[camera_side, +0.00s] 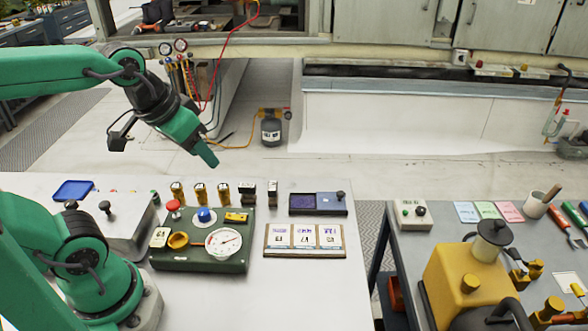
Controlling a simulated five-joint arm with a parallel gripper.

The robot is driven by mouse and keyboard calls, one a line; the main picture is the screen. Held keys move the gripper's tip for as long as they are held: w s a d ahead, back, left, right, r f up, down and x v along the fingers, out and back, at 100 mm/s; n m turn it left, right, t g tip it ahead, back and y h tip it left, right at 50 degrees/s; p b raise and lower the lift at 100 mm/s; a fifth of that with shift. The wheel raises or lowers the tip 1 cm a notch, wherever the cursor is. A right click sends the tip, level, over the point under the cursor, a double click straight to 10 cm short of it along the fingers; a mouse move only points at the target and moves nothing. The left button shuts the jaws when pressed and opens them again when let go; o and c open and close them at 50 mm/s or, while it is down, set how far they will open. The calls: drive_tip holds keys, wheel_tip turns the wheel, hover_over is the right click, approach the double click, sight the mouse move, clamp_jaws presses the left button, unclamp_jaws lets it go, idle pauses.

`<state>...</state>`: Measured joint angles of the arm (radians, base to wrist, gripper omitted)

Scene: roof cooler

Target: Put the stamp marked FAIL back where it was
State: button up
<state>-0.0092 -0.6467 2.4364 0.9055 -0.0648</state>
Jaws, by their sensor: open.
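No FAIL lettering is readable in the side view, so I cannot tell which piece is that stamp. A black-knobbed stamp-like piece (340,196) stands at the right end of an open ink pad (303,203) with a blue-grey lid. Another black-knobbed piece (107,208) stands on a grey plate (128,238) at the left, and a third black knob (71,206) shows beside it, partly hidden by my arm. My gripper (164,155) is open and empty, raised over the back left of the table, apart from all of these.
A green gauge box (205,262) stands mid-table, with several yellow-and-black cylinders (199,193) and dark blocks behind it. A card with three panels (303,240) lies to its right. A blue tray (73,190) is at the back left. A gap separates the right table with its yellow pump (458,285).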

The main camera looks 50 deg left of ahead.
drive_tip(key=shift+s+d+f+m, duration=0.15)
drive_tip(key=shift+s+m, duration=0.25)
drive_tip(key=shift+s, duration=0.55)
